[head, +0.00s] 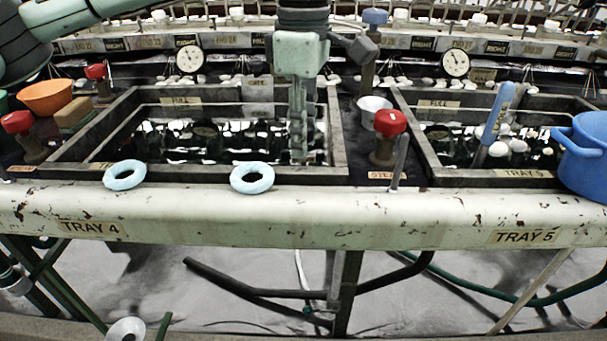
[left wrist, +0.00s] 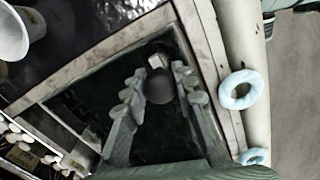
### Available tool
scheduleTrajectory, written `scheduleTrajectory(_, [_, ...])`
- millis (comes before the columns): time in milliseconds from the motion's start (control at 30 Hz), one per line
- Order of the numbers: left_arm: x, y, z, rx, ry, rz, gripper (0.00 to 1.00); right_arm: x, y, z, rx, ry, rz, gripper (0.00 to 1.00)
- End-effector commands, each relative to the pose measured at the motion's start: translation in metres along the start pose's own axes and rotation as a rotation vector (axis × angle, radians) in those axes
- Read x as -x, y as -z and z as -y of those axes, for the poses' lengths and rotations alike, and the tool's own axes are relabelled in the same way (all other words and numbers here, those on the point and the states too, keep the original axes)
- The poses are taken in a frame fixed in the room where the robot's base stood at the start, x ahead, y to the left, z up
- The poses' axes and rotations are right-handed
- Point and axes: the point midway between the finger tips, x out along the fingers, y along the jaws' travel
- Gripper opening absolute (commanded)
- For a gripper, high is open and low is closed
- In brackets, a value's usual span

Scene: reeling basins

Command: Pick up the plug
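My left gripper (head: 298,155) points down into the middle-left basin (head: 187,180), labelled tray 4, near its right side. In the left wrist view its two fingers (left wrist: 160,80) are apart. A dark round thing (left wrist: 160,90), which looks like the plug, shows between them, with a small pale piece (left wrist: 156,62) just beyond it. Narrow gaps seem to show on both sides of it; I cannot tell whether a finger touches it. In the head view the plug cannot be made out behind the fingers and dark water. My right gripper is not in view.
Two pale blue rings (head: 252,178) (head: 125,175) lie on the front rail (head: 300,215). A red valve knob (head: 390,122) and a white cup (head: 374,104) stand right of the basin. A blue bucket (head: 585,155) is far right, an orange bowl (head: 45,96) far left.

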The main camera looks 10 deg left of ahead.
Motion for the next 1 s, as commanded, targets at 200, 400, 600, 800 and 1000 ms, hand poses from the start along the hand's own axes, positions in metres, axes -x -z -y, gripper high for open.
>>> scheduleTrajectory(200, [0.000,0.000,0.000,0.000,0.000,0.000,0.00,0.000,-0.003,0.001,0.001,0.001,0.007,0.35])
scheduleTrajectory(400, [0.001,0.000,0.000,0.000,-0.001,0.001,0.00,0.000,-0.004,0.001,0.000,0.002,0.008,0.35])
scheduleTrajectory(600, [0.003,0.000,0.000,0.000,-0.002,0.001,0.00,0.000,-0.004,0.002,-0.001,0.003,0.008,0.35])
scheduleTrajectory(800, [0.030,-0.001,-0.001,0.000,-0.004,0.003,0.00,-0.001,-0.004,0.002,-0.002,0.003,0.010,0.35])
scheduleTrajectory(1000, [0.071,-0.001,-0.001,0.000,-0.004,0.001,0.00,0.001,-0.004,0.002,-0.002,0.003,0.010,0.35])
